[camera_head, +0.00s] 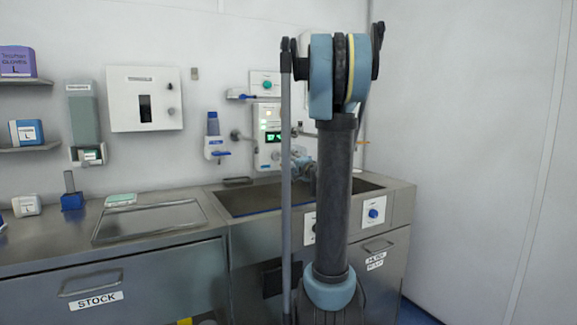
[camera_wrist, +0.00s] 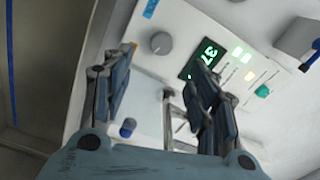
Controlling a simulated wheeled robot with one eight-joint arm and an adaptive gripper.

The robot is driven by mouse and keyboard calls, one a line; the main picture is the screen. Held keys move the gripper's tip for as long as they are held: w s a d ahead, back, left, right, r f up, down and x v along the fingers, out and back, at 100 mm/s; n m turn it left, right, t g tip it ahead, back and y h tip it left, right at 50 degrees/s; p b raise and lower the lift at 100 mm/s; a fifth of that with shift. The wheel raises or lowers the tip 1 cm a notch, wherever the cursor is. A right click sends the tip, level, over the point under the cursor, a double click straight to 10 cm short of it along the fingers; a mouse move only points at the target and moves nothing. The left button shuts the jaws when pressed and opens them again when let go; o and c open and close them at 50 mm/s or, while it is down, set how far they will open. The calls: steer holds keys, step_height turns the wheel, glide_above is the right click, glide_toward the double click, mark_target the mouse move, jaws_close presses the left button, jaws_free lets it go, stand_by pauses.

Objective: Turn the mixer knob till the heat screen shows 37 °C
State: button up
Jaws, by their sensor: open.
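The heat screen (camera_wrist: 203,60) is a small black display with green digits that appear to read 37, tilted in the wrist view. It also shows small and green on the white wall panel (camera_head: 263,155) in the head view. A round grey knob (camera_wrist: 161,43) sits on the panel to the left of the screen, likely the mixer knob. My gripper (camera_wrist: 160,76) is open, its two fingers apart and nothing between them. The knob shows beyond the gap between the fingertips, seemingly untouched.
A teal knob (camera_wrist: 262,91) and a blue knob (camera_wrist: 128,127) are also near the panel. A steel sink (camera_head: 235,203) lies below it. A soap dispenser (camera_head: 213,124) hangs to the left. The tray on the counter (camera_head: 150,220) is empty.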

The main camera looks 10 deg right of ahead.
steer(key=m+y, duration=0.1)
steer(key=m, duration=1.6)
glide_toward(277, 157)
steer(key=shift+g, duration=0.3)
steer(key=x, duration=0.8)
steer(key=shift+w+r, duration=0.15)
steer(key=shift+w, duration=0.25)
steer(key=shift+c, duration=0.3)
steer(key=c, duration=1)
